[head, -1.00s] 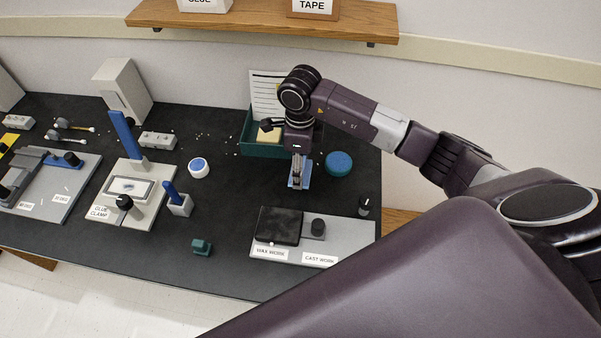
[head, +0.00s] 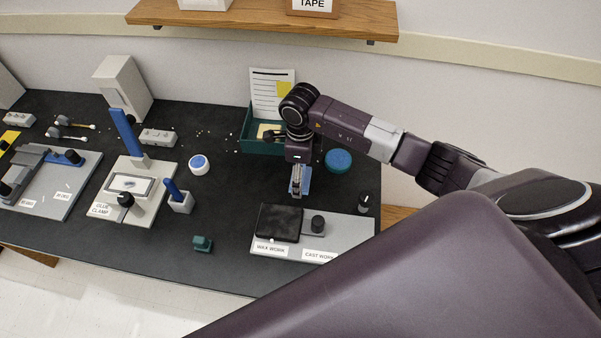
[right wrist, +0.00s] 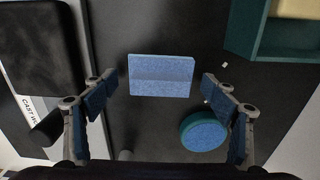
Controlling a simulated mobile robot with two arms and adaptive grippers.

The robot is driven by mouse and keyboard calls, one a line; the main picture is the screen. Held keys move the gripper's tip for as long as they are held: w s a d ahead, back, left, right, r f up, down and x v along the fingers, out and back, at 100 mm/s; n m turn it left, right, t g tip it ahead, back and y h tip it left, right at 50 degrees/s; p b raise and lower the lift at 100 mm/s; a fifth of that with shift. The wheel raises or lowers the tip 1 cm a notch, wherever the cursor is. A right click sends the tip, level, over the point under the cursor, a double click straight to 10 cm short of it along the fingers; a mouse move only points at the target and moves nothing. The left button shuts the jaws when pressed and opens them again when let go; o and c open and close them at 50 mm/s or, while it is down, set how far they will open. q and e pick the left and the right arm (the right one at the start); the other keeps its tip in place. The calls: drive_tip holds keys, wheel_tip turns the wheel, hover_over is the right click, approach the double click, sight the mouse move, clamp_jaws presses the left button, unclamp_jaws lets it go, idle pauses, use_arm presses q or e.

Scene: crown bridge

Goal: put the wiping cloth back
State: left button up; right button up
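The wiping cloth looks to be the light blue folded piece (head: 306,184) lying flat on the dark bench, partly hidden behind my right gripper (head: 297,190). In the right wrist view the cloth (right wrist: 160,84) lies between and beyond the two spread fingers of the gripper (right wrist: 158,79), with a gap on each side. My right gripper is open and empty, above the cloth and pointing down. My left gripper is not in view.
A round teal tub (head: 338,161) with a blue top stands right of the cloth. A green bin (head: 250,146) with a paper sheet (head: 268,85) behind it is at the back. A grey board (head: 345,232) with a black pad (head: 279,223) lies in front.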

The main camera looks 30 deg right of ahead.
drive_tip(key=shift+r, duration=0.1)
drive_tip(key=shift+r, duration=0.2)
wheel_tip(320, 180, up, 12)
drive_tip(key=b, duration=0.3)
drive_tip(key=shift+f, duration=0.15)
idle(0.4)
